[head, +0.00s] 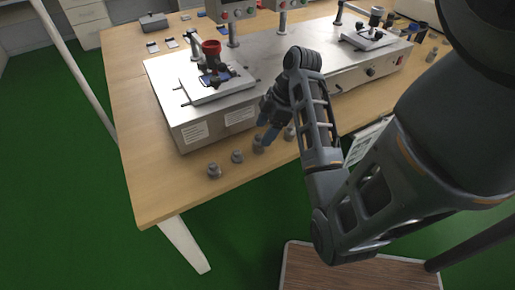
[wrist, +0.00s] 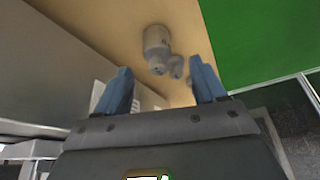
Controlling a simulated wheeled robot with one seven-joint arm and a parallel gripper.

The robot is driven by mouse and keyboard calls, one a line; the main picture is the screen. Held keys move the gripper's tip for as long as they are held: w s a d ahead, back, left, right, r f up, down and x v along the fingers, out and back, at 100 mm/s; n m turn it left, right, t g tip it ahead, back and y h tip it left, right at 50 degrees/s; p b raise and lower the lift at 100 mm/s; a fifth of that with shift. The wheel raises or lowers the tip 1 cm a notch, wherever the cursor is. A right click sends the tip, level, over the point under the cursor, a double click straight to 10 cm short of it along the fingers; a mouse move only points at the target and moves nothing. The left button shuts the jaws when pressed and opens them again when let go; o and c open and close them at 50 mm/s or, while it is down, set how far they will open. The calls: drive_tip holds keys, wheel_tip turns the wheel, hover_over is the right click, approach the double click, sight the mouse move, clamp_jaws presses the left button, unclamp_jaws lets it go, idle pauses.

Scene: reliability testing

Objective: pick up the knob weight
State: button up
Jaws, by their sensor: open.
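Several small grey knob weights stand in a row along the table's front edge in the head view, among them one at the near end (head: 214,171), a second (head: 237,156) and a third (head: 258,145). My gripper (head: 266,136) is above the row, close to the third weight, with its blue fingers pointing down. In the wrist view my gripper (wrist: 163,82) is open, with nothing between its fingers. A grey weight with a knob (wrist: 157,43) shows beyond the fingertips, between them in the picture. Smaller grey knobs (wrist: 176,66) show beside it, partly overlapping. I cannot tell which weight is meant.
A metal test machine (head: 190,125) stands just behind the row, with a red-topped clamp (head: 211,50) on it. The wooden table (head: 150,195) is bare at its near left corner. A wood-topped stool or platform (head: 350,268) is below, on the green floor (head: 75,190).

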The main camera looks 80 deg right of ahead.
sight(261, 135)
drive_tip(key=x, duration=0.5)
drive_tip(key=shift+d, duration=0.1)
clamp_jaws()
idle(0.6)
